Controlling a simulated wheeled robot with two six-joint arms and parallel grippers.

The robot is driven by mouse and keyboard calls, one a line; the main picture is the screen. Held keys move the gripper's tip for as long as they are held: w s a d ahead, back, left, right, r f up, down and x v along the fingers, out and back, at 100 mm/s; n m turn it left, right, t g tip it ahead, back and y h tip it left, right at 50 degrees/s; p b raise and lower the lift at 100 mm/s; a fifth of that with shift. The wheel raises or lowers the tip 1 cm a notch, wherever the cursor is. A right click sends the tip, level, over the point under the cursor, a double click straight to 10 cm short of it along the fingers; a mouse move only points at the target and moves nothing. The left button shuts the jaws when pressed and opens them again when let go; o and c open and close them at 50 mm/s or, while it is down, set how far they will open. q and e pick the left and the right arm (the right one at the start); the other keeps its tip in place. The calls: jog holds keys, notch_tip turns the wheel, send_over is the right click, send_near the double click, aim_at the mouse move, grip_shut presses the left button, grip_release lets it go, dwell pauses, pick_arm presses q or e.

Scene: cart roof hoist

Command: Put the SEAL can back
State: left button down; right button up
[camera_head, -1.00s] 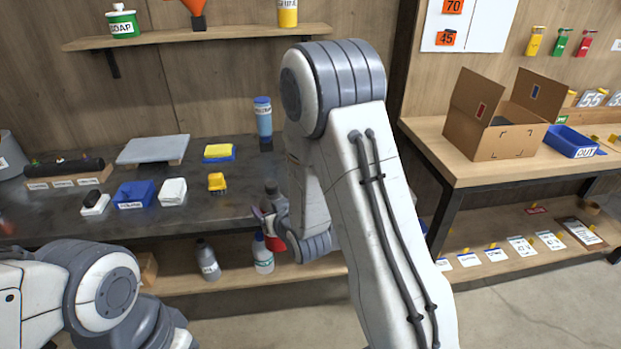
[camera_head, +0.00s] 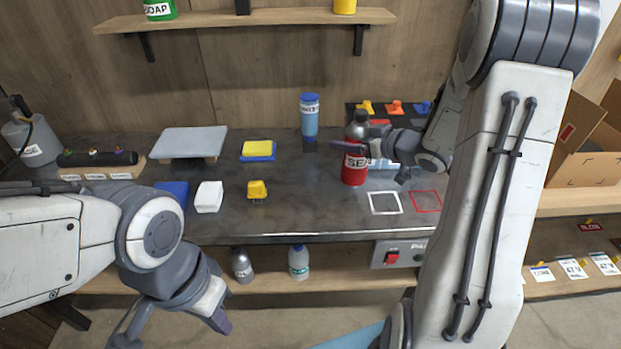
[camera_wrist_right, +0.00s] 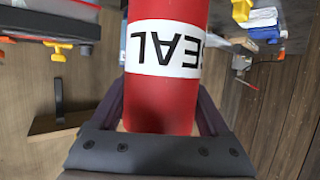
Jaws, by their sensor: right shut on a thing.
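The SEAL can (camera_head: 355,168) is red with a white label and a grey top. In the head view it is upright over the right part of the dark bench; I cannot tell whether its base touches the bench. My right gripper (camera_head: 362,147) is shut on it. In the right wrist view the can (camera_wrist_right: 165,105) sits between the two dark fingers, its label upside down. My left gripper (camera_head: 172,328) is open and empty, low in front of the bench.
A white outlined square (camera_head: 385,203) and a red outlined square (camera_head: 426,201) lie right of the can. A blue bottle (camera_head: 309,117), a yellow sponge (camera_head: 257,148) and a yellow brush (camera_head: 257,190) stand to the left. A wall shelf (camera_head: 250,18) hangs above.

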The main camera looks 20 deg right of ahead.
jog(key=w+a+f+b, duration=0.1)
jog(key=w+a+f, duration=0.4)
jog(key=a+f, duration=0.3)
notch_tip(320, 180, down, 2)
jog(key=shift+w+f, duration=0.1)
jog(key=shift+w, duration=0.1)
jog(key=shift+a, duration=0.1)
jog(key=shift+f+b, duration=0.1)
jog(key=shift+b, duration=0.2)
jog(key=o, duration=1.6)
